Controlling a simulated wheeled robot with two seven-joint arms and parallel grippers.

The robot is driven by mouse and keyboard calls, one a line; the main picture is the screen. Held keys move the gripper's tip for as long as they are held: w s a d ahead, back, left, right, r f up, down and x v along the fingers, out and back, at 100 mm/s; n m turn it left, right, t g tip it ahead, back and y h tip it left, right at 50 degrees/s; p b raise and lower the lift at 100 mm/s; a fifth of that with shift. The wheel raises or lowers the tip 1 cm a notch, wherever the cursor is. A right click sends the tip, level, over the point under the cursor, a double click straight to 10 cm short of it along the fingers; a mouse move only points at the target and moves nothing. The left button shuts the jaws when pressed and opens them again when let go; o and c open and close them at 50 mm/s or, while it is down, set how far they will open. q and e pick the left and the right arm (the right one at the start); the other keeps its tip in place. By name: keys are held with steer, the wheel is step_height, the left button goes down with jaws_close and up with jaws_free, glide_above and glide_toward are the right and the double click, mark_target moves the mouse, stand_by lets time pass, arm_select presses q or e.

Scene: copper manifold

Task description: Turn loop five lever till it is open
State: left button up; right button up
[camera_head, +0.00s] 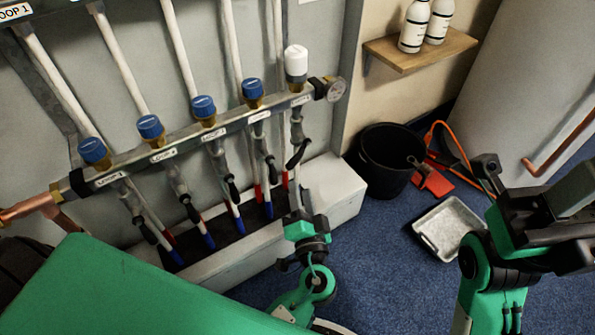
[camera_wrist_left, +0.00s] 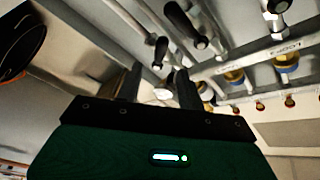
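My right gripper (camera_head: 488,172) is far right, away from the manifold.
A white ledge (camera_head: 335,190) stands below the pipes. A black bucket (camera_head: 375,172), a red dustpan (camera_head: 432,181) and a grey tray (camera_head: 450,225) are on the blue floor. A shelf (camera_head: 420,50) holds white bottles.

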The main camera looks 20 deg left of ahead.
arm_select(q)
steer(key=shift+v, duration=1.2)
